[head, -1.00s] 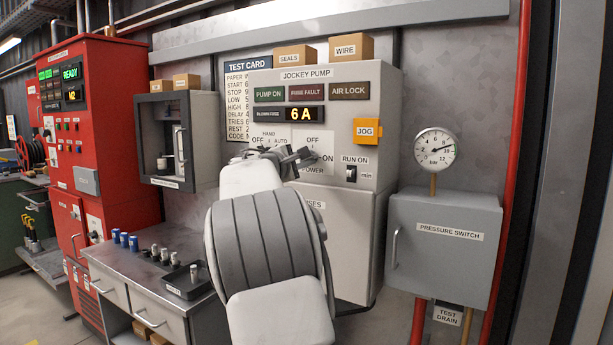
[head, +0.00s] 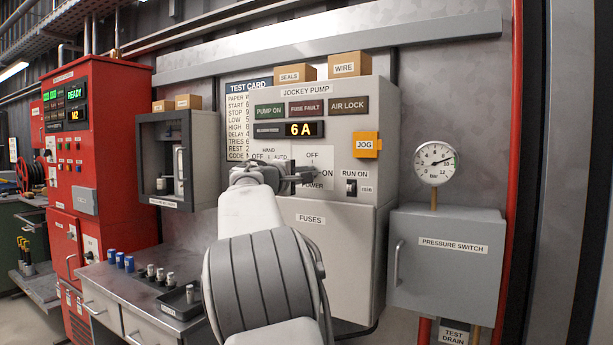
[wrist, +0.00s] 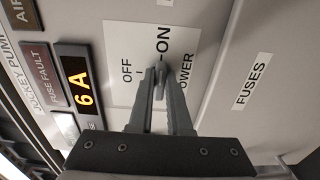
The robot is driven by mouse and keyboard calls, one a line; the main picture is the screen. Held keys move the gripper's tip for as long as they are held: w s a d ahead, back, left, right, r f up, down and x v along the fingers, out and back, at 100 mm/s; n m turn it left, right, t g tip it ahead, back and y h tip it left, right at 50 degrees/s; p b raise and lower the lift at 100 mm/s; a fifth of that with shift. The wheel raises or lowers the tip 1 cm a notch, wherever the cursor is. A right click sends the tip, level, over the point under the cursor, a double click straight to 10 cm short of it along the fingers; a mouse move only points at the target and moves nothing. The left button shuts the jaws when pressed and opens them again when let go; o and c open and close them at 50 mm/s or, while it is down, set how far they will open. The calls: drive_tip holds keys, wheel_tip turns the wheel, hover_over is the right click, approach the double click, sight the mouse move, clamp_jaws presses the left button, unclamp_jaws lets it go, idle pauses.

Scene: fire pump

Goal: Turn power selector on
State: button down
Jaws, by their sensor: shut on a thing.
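The power selector (wrist: 159,82) is a small grey lever on a white plate marked OFF, ON and POWER. It sits on the grey jockey pump cabinet (head: 352,230). In the wrist view my gripper (wrist: 160,74) is shut on the lever, with one finger on each side of it. The lever lies along the fingers, its end towards the ON mark; its exact angle is hard to tell. In the head view my gripper (head: 302,173) reaches the plate from the left, just below the OFF label, and hides most of the selector.
A run-on switch (head: 351,188) and an orange JOG box (head: 366,145) are to the right of the selector. The HAND/AUTO selector to the left is largely hidden by my arm. The display (head: 299,129) above reads 6A. A pressure switch box (head: 447,265) hangs further right.

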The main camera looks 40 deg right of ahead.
drive_tip(key=c, duration=0.9)
unclamp_jaws()
drive_tip(key=shift+o, duration=0.2)
drive_tip(key=v, duration=1.7)
drive_tip(key=shift+a+b, duration=0.2)
drive_tip(key=shift+b, duration=0.25)
drive_tip(key=shift+s+f, duration=0.1)
drive_tip(key=shift+s, duration=0.1)
